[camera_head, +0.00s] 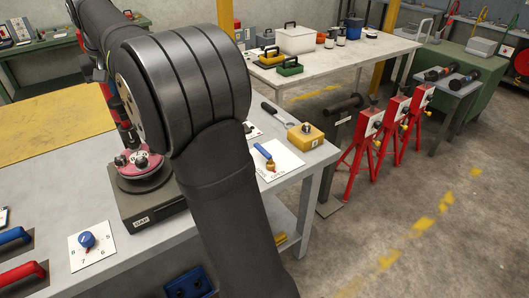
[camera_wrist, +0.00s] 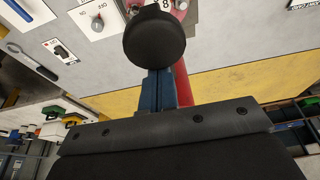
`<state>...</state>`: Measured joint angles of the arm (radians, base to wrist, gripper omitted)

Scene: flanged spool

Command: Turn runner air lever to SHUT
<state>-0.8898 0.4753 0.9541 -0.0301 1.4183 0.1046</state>
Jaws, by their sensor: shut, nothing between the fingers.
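The runner air lever has a blue handle (camera_head: 263,151) on a small brass body (camera_head: 270,165), set on a white plate (camera_head: 285,161) near the bench's right edge. The handle points up and left; the lettering below it is too small to read surely. In the wrist view the blue handle (camera_wrist: 18,9) is cut off at the top left corner. My gripper (camera_wrist: 160,72) is shut and empty, well apart from the lever. A black round part (camera_wrist: 155,38) covers its tip area. In the head view my arm hides most of the gripper.
A red-flanged fixture (camera_head: 139,164) stands on a dark box (camera_head: 150,208) left of my arm. A blue numbered dial (camera_head: 87,240) is at front left. Another knob plate (camera_wrist: 98,22) shows in the wrist view.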

